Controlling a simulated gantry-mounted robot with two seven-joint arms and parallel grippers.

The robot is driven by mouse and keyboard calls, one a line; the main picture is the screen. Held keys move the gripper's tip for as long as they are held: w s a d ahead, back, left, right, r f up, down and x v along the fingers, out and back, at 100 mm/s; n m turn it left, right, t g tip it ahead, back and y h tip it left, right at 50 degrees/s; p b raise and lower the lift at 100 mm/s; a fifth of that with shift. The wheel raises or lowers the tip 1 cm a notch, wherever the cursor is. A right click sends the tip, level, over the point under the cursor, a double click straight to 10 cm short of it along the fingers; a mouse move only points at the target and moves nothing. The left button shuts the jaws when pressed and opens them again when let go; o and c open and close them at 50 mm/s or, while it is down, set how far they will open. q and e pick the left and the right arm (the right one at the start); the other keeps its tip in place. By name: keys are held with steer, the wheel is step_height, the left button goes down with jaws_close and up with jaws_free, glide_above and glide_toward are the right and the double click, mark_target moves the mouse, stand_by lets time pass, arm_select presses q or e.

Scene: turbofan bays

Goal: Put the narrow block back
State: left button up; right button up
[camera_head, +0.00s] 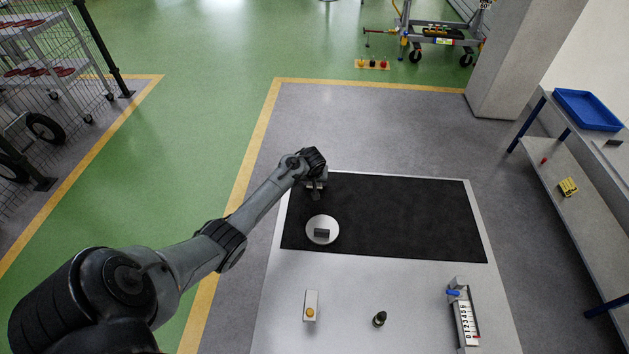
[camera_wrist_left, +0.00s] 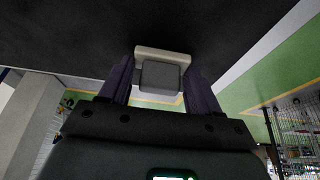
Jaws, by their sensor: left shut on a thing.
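My left gripper (camera_head: 314,190) is over the far left part of a black mat. In the left wrist view the left gripper (camera_wrist_left: 160,82) is shut on a grey block (camera_wrist_left: 160,76) with a paler, wider bar (camera_wrist_left: 165,54) at its far side. The held block is mostly hidden in the head view. A dark block (camera_head: 321,232) rests on a round white disc (camera_head: 322,221) at the mat's left side. A tray with a row of numbered white pieces (camera_head: 465,320) stands at the front right. I cannot tell which block is the narrow one. My right gripper is not in view.
The black mat (camera_head: 400,215) is clear to the right. On the pale table (camera_head: 350,278) are a small box with an orange knob (camera_head: 311,306), a dark green object (camera_head: 379,319) and a blue piece (camera_head: 453,292) by the tray. A shelf with a blue bin (camera_head: 588,110) stands at right.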

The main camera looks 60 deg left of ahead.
arm_select(q)
steer(key=shift+f, duration=0.1)
steer(key=o, duration=1.4)
steer(key=shift+d+r, duration=0.1)
steer(key=shift+r, duration=0.35)
steer(key=p+v, duration=0.2)
steer(key=v, duration=0.9)
steer(key=shift+s+p, duration=0.2)
steer(key=shift+p, duration=0.1)
steer(key=shift+r, duration=0.2)
